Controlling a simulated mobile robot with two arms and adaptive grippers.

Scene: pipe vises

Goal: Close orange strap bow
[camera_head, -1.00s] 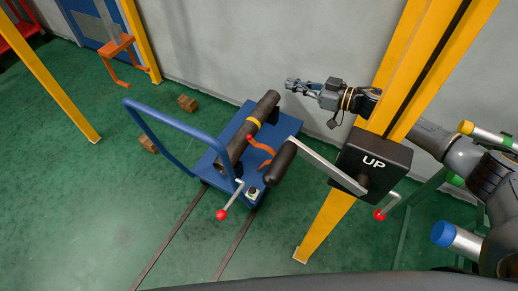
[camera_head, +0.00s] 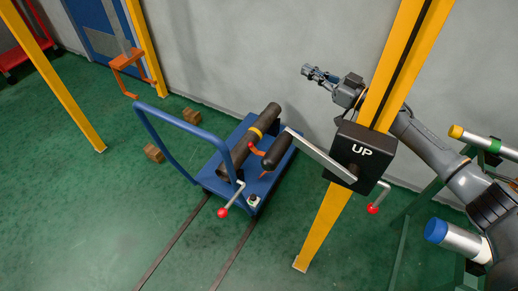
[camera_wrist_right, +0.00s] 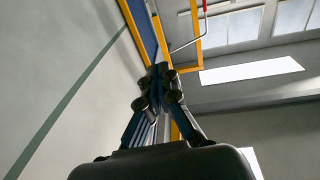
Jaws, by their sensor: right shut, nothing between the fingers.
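My right gripper (camera_head: 306,70) is shut and empty, high and to the right of the cart, near the grey wall and well apart from the strap. In the right wrist view its fingers (camera_wrist_right: 158,71) meet at their tips. My left gripper is not in view.
A yellow post (camera_head: 326,218) with a black UP box (camera_head: 358,158) and a long crank arm (camera_head: 322,156) stands between my right arm and the cart. A blue hoop handle (camera_head: 152,143) rises on the cart's left. Wooden blocks (camera_head: 191,115) lie behind. Green floor at front left is clear.

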